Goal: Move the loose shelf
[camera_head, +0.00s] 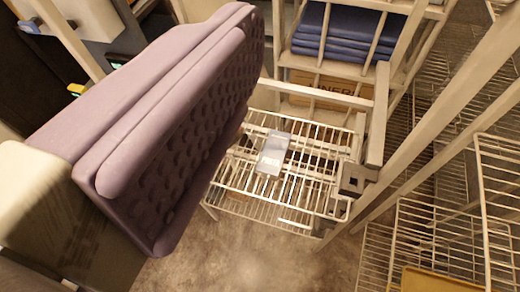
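A cream wire shelf (315,183) shows in the middle, below and beyond my gripper, inside a pale frame with posts. A small grey card (272,153) with white lettering lies on or against its wires. I cannot tell whether this shelf is the loose one. A large purple block with a dimpled face (170,125), which looks like a finger of my gripper, fills the left and hides part of the shelf's left side. The dimpled face turns to the lower right. No second finger can be made out clearly, and nothing is seen held. The block appears apart from the shelf.
Folded blue items (335,35) lie on an upper level at the back, above a brown lettered box (325,90). More wire racks (430,240) stand at the right, with a yellow tray (435,281) at the bottom. Bare floor (250,260) shows at bottom centre. Pale posts cross the right side.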

